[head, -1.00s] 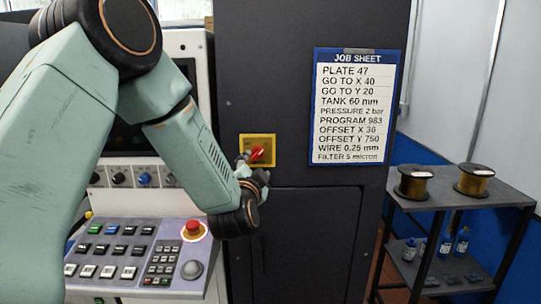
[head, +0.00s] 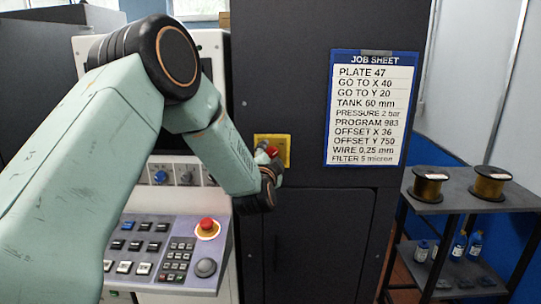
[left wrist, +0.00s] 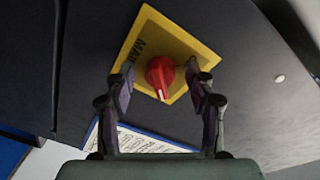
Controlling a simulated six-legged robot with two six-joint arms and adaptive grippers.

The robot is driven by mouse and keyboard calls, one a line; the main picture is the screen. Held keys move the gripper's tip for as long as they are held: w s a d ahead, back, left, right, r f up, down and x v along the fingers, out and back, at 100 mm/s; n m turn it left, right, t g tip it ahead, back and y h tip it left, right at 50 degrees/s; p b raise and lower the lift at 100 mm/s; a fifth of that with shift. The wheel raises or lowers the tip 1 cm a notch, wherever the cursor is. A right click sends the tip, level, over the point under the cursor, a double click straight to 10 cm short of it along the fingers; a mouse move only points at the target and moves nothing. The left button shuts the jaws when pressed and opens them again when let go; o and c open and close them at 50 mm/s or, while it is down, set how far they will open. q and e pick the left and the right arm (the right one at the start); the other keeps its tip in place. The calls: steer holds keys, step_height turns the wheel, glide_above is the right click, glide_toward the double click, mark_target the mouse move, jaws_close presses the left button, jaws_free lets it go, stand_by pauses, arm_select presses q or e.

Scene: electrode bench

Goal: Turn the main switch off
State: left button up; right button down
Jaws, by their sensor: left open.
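The main switch is a red rotary knob (head: 271,151) on a yellow square plate (head: 286,143), set in the dark cabinet front. In the left wrist view the knob (left wrist: 160,74) sits in the middle of the plate (left wrist: 178,32), where part of the lettering "MAI" shows. My left gripper (head: 268,160) is at the switch and partly hides the knob in the head view. In the left wrist view my left gripper (left wrist: 159,70) is open, one finger on each side of the knob, with visible gaps. My right gripper is in neither view.
A control panel (head: 150,224) with keys and a red emergency button (head: 207,225) lies below left of the switch. A job sheet (head: 369,108) hangs to the right. A side rack (head: 456,203) with wire spools and blue bottles stands at far right.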

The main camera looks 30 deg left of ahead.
arm_select(q)
steer(key=shift+s+r, duration=0.1)
steer(key=shift+s, duration=0.05)
steer(key=shift+w+d, duration=0.15)
steer(key=shift+w, duration=0.1)
steer(key=c, duration=0.8)
jaws_close()
